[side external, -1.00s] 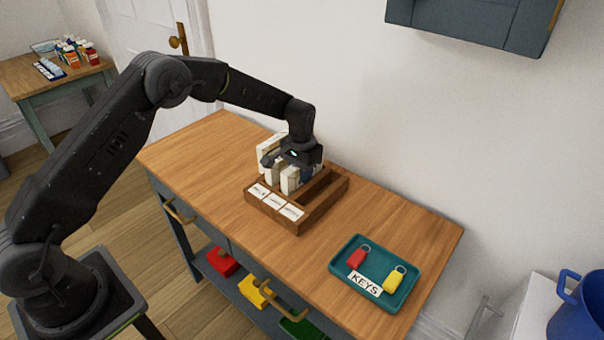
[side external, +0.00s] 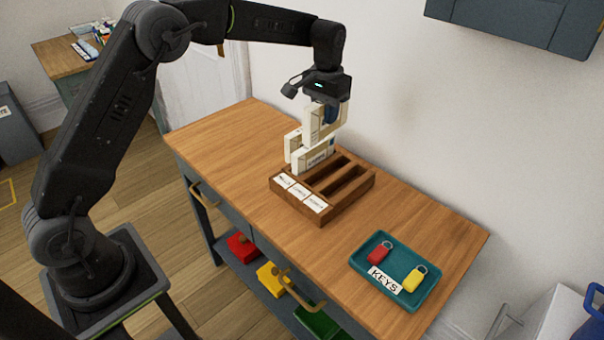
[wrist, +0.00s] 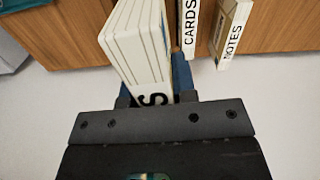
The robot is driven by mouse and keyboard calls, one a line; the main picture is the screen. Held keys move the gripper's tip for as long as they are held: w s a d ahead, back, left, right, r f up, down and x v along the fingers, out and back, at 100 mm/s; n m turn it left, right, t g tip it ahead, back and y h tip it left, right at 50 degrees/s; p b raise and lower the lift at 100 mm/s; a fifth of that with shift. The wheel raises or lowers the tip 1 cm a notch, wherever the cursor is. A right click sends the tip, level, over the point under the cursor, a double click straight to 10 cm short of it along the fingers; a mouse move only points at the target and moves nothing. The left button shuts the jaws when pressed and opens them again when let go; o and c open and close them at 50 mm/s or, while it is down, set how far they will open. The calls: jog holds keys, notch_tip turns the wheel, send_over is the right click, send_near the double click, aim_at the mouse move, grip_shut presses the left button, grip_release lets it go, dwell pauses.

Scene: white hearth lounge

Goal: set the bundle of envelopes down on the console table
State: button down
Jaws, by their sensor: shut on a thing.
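My gripper (side external: 331,110) is shut on a cream-white bundle (side external: 314,122) and holds it raised over the wooden organizer (side external: 322,217). In the wrist view the held bundle (wrist: 138,42) is a stack of several white pieces between blue fingers; its lettering is mostly hidden, with an "S" showing. Other white bundles (side external: 294,148) stand in the organizer's left part. The wrist view shows one marked CARDS (wrist: 190,22) and one marked NOTES (wrist: 232,32). The console table (side external: 225,140) has a bare wooden top left of the organizer.
A teal KEYS tray (side external: 365,268) with a red and a yellow key fob sits at the table's right end. Slots in the organizer's right part look empty. A lower shelf holds red, yellow and green items. The wall stands behind the table.

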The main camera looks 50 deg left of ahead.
jog(key=s+a+n, duration=0.6)
jog(key=s+n, duration=0.3)
jog(key=s, duration=0.2)
jog(key=s+a+n, duration=0.7)
jog(key=s+n, duration=0.1)
jog(key=s, duration=0.4)
jog(key=shift+w+d+f, duration=1)
jog(key=shift+d+f, duration=0.7)
jog(key=shift+f, duration=1.05)
jog(key=shift+w+d+f, duration=0.95)
jog(key=shift+d+f, duration=0.8)
jog(key=shift+f, duration=0.95)
jog(key=shift+w+d+f, duration=1)
jog(key=shift+d+f, duration=0.7)
jog(key=shift+f, duration=1.05)
jog(key=shift+f, duration=0.2)
jog(key=c, duration=0.9)
grip_release()
